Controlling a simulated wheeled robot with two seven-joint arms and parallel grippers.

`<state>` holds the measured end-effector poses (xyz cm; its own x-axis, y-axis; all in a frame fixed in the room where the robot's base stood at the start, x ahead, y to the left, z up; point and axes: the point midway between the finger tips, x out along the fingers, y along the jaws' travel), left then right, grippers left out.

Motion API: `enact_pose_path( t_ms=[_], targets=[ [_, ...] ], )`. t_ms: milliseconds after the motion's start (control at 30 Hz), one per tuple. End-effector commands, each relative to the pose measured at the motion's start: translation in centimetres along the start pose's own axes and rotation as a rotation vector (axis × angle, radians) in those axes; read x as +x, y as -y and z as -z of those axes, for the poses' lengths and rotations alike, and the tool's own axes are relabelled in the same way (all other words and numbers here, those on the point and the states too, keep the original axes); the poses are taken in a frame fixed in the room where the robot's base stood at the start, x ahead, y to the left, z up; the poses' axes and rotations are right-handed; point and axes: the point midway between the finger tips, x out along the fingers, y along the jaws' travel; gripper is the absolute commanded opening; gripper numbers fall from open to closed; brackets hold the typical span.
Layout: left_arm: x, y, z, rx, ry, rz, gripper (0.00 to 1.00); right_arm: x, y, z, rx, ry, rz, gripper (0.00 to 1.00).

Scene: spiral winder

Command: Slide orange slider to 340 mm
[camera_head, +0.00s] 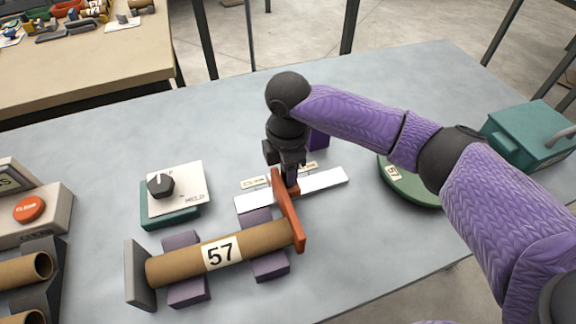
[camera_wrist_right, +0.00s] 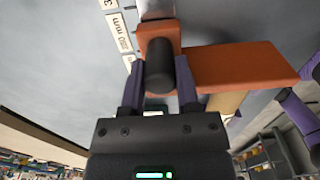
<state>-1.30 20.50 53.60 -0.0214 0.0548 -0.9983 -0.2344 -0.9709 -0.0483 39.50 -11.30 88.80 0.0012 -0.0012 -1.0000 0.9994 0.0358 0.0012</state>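The orange slider (camera_head: 288,205) sits on a pale straight rail (camera_head: 325,180), its orange plate reaching down to the right end of a brown tube (camera_head: 225,253) marked 57. In the right wrist view the orange slider (camera_wrist_right: 240,65) carries a dark round knob (camera_wrist_right: 160,65). My right gripper (camera_head: 289,172) is down at the slider. In the wrist view its purple fingers (camera_wrist_right: 160,75) flank the knob closely and appear shut on it. Small white labels (camera_head: 255,183) line the rail's far side; one in the wrist view ends in mm, and the values are not clearly readable. My left gripper is not in view.
A grey end plate (camera_head: 138,275) stands at the tube's left end, and purple supports (camera_head: 190,290) hold the tube. A white panel with a black dial (camera_head: 160,186) and a box with an orange button (camera_head: 29,208) are left. A green disc (camera_head: 410,188) and teal box (camera_head: 535,140) are right.

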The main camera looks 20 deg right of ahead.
Motion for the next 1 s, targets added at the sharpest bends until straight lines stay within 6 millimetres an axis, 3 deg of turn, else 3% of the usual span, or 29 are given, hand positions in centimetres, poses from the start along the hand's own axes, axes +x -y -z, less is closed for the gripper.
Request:
enact_pose_path(
  t_ms=[33, 167, 1000],
  targets=[
    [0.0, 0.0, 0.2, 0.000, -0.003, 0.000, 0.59, 0.0, 0.0, 0.0, 0.000, 0.000, 0.001, 0.26],
    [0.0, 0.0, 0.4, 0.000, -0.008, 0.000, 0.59, 0.0, 0.0, 0.0, 0.000, 0.000, 0.001, 0.00],
    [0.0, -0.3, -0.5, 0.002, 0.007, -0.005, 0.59, 0.0, 0.0, 0.0, 0.000, 0.000, 0.002, 0.00]
  ],
)
